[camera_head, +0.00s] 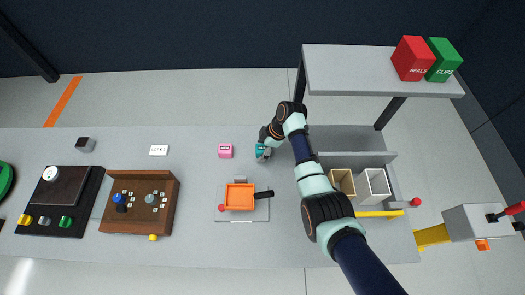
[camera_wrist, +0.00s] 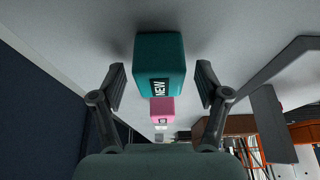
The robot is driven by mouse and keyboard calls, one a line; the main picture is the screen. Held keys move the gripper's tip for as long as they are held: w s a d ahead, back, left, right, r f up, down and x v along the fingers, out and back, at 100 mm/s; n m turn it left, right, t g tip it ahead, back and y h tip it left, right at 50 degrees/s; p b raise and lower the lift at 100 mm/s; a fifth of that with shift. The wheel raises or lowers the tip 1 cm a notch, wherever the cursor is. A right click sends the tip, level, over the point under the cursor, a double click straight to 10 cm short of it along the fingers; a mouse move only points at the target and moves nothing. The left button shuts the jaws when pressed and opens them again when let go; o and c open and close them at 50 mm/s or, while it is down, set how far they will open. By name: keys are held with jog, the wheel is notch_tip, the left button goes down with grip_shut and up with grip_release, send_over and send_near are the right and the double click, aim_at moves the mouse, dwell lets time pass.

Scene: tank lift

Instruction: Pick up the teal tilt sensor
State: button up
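The teal tilt sensor is a teal block with a dark "NEW" label; it fills the upper middle of the wrist view (camera_wrist: 160,55). In the head view the teal sensor (camera_head: 260,151) shows only partly, beside and partly behind my gripper (camera_head: 265,154). In the wrist view my gripper (camera_wrist: 161,82) is open, with one finger on each side of the sensor. A gap shows between each finger and the sensor. The sensor stands on the grey table.
A pink block (camera_head: 225,151) stands left of the sensor, and a white labelled block (camera_head: 158,150) farther left. An orange tray (camera_head: 239,197) with a black handle is in front. Two open bins (camera_head: 373,186) and a raised shelf (camera_head: 375,72) are to the right.

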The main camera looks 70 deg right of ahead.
jog(key=c, duration=1.2)
jog(key=shift+r, duration=0.15)
